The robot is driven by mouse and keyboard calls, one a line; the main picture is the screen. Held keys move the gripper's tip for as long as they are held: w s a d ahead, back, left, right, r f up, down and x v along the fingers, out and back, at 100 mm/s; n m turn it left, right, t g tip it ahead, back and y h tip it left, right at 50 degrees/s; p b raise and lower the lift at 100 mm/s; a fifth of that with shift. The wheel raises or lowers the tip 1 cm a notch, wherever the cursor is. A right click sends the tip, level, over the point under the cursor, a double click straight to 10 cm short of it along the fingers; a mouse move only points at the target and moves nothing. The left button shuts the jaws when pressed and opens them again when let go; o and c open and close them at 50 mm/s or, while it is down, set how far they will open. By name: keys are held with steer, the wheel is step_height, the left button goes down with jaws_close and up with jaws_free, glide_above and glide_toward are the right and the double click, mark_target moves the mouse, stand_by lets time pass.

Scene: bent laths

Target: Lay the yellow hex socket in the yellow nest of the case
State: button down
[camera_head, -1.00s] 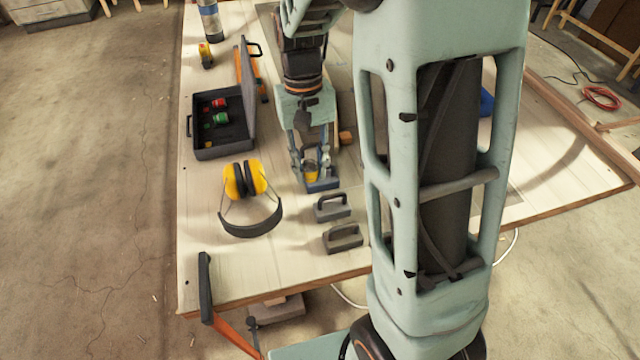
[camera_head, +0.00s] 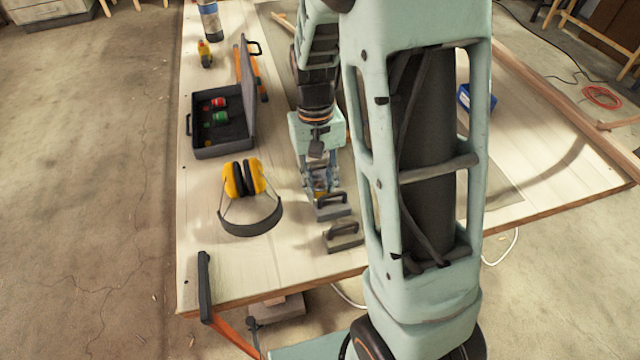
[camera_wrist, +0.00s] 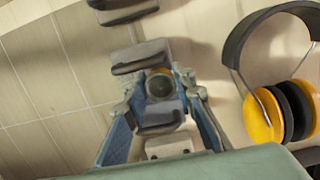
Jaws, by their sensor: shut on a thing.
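My gripper (camera_head: 321,190) is low over the table, close to the nearer grey handled blocks. In the wrist view its blue-padded fingers (camera_wrist: 160,95) are shut on the yellow hex socket (camera_wrist: 160,84), whose round dark opening faces the camera. In the head view only a small bit of yellow shows between the fingers. The dark case (camera_head: 222,135) lies open at the left of the table, its lid upright on the right side. A red socket (camera_head: 219,102) and a green socket (camera_head: 219,117) lie in it.
Yellow earmuffs (camera_head: 246,180) lie between the case and the table's front. Two grey handled blocks (camera_head: 332,207) (camera_head: 343,237) stand just in front of my gripper. An orange-handled tool (camera_head: 262,80) lies behind the lid. A blue box (camera_head: 464,97) is at the right.

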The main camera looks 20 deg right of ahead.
steer(key=shift+f, duration=0.25)
steer(key=c, duration=1.6)
jaws_free()
steer(key=shift+r, duration=0.1)
steer(key=r, duration=0.4)
steer(key=w+r, duration=0.1)
steer(key=r, duration=0.3)
steer(key=r+p, duration=0.1)
steer(key=r, duration=0.3)
steer(key=shift+w+r, duration=0.35)
steer(key=shift+w, duration=0.05)
